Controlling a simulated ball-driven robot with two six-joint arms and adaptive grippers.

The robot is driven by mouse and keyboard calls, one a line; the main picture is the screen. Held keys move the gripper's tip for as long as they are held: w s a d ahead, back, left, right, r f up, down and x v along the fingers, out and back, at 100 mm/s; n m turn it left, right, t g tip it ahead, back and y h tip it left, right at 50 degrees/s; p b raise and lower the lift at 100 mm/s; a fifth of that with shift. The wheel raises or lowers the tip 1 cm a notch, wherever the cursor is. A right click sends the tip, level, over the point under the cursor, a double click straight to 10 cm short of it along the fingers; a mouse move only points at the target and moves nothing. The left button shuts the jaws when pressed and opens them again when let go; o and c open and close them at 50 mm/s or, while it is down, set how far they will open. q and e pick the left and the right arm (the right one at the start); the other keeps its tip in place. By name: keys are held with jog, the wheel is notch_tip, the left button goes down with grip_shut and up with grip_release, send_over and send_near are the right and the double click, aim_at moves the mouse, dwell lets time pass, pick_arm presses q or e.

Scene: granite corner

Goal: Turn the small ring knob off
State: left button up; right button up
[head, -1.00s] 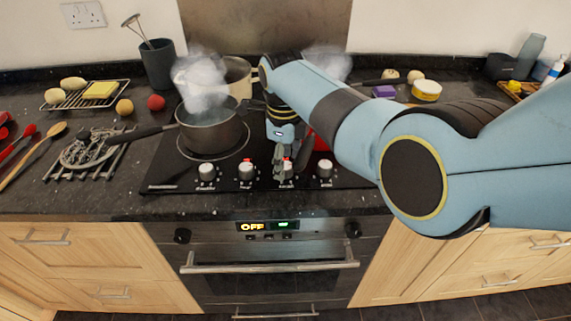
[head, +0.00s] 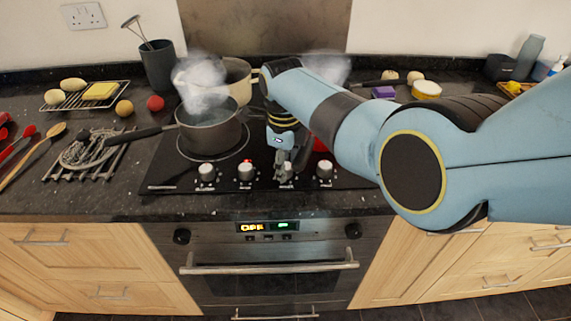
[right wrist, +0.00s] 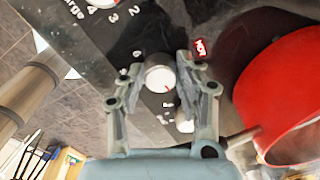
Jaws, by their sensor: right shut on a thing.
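A row of silver-white knobs runs along the front of the black hob (head: 165,185). My right gripper (head: 286,170) is at the third knob from the left (head: 285,178) and partly covers it. In the right wrist view this knob (right wrist: 160,77) sits between the two fingers of my right gripper (right wrist: 160,85), which are shut on its sides. A short red mark shows on the knob's face. Its label is hidden, so I cannot read which ring it serves. The other knobs (head: 207,172), (head: 246,172), (head: 325,170) stand free. My left gripper is out of view.
A steaming dark saucepan (head: 210,135) stands on the left ring, with a cream pot (head: 236,75) behind it. A red pan (right wrist: 270,90) is close beside my right gripper. A red HOT light (right wrist: 201,48) shows near the knob. The oven front (head: 270,265) is below.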

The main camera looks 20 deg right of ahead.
jog(key=n+p, duration=0.1)
jog(key=n, duration=0.3)
jog(key=shift+n+p, duration=0.3)
jog(key=shift+p, duration=0.05)
jog(key=n+p, duration=0.1)
jog(key=n, duration=0.4)
jog(key=shift+d, duration=0.1)
jog(key=shift+n+y, duration=0.3)
jog(key=shift+n, duration=0.1)
jog(key=o, duration=1.1)
jog(key=shift+o, duration=0.2)
